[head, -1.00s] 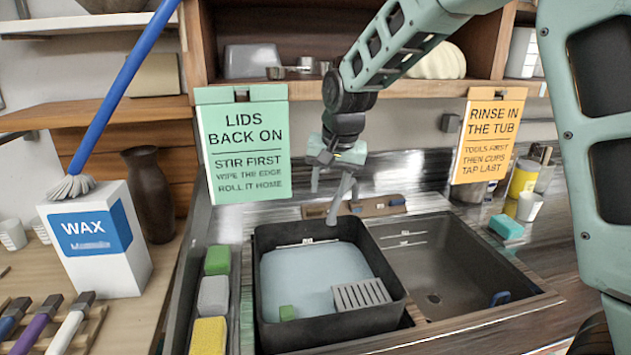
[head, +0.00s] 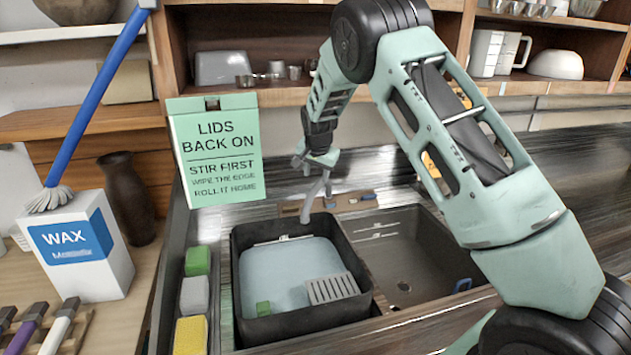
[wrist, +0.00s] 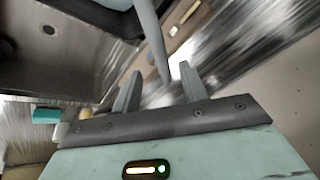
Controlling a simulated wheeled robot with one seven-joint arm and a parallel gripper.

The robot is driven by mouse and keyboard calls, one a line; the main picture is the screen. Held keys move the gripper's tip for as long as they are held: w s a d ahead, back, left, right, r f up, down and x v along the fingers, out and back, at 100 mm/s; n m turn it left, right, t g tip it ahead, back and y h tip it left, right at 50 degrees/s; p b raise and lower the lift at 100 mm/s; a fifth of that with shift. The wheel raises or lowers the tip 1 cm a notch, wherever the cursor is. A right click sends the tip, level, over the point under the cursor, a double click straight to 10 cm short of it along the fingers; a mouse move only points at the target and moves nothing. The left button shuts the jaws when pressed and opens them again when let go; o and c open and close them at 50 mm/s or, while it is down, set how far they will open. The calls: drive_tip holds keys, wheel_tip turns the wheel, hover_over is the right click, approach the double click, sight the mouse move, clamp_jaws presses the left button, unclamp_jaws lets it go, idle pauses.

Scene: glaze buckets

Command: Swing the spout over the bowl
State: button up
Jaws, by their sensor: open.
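The grey spout (head: 312,203) rises at the back of the sink and slants forward, its lower end over the back rim of the black tub (head: 366,296). The tub holds pale water. The empty dark sink basin (head: 405,262) is to its right. My gripper (head: 308,167) is at the upper part of the spout. In the wrist view my gripper (wrist: 160,84) is open, and the grey spout (wrist: 152,38) comes down from the top edge to the gap between the two fingertips. I cannot tell whether they touch it. The spout's base is mostly hidden.
A white wax box (head: 85,250) with a blue brush stands left. A green sign (head: 216,150) hangs behind. My arm covers the right side.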

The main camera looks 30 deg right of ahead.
sight(316, 187)
drive_tip(key=p+x, duration=0.1)
drive_tip(key=x, duration=0.5)
drive_tip(key=shift+w+f+p, duration=0.1)
drive_tip(key=shift+f+p, duration=0.15)
drive_tip(key=shift+p, duration=0.15)
clamp_jaws()
